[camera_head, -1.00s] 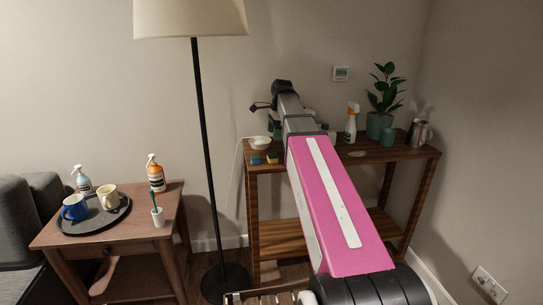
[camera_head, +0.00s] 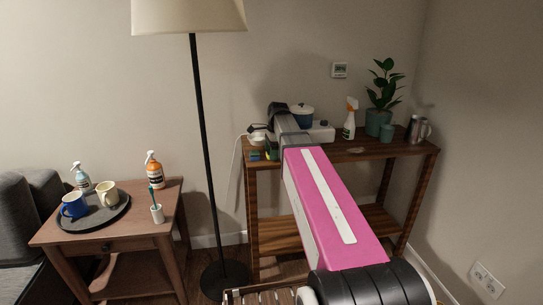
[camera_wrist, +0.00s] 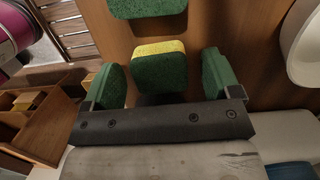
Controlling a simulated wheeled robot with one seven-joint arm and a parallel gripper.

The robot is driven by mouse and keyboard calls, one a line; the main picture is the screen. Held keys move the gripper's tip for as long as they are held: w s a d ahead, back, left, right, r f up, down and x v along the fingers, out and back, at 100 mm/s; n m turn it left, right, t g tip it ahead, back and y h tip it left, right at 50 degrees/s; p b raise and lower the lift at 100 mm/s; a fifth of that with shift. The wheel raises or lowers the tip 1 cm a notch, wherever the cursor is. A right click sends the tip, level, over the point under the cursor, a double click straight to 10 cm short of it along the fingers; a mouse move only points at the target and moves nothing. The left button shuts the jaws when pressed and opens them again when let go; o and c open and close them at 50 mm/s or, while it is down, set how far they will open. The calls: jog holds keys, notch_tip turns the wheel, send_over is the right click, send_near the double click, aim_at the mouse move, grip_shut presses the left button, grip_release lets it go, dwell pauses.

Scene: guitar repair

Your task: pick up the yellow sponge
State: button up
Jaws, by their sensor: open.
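The yellow sponge (camera_wrist: 159,49) has a yellow face and a dark green side. In the wrist view it lies on the wooden shelf top (camera_wrist: 228,28), between my gripper's two green-padded fingers. My gripper (camera_wrist: 161,68) is open, with a finger at each side of the sponge and a visible gap on both sides. In the head view my gripper is over the left end of the shelf table (camera_head: 370,150), and its fingers and the sponge are small and partly hidden by my arm.
A second green block (camera_wrist: 148,8) lies just beyond the sponge. A white bowl (camera_wrist: 304,45) stands to the right in the wrist view. A blue pot (camera_head: 300,116), a spray bottle (camera_head: 349,120) and a plant (camera_head: 380,105) stand farther along. A floor lamp (camera_head: 208,150) stands left of the table.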

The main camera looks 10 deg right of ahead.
jog(key=shift+f, duration=0.25)
jog(key=c, duration=1)
jog(key=shift+r, duration=0.2)
jog(key=shift+r, duration=0.65)
notch_tip(320, 180, up, 3)
jog(key=shift+f, duration=0.2)
jog(key=s+a+r, duration=0.2)
jog(key=a, duration=0.1)
jog(key=s+a+r, duration=0.2)
jog(key=a, duration=0.1)
jog(key=s+a+r, duration=0.1)
jog(key=a+r, duration=0.1)
jog(key=a, duration=0.2)
jog(key=shift+s+a+r, duration=0.1)
jog(key=shift+s+r, duration=0.3)
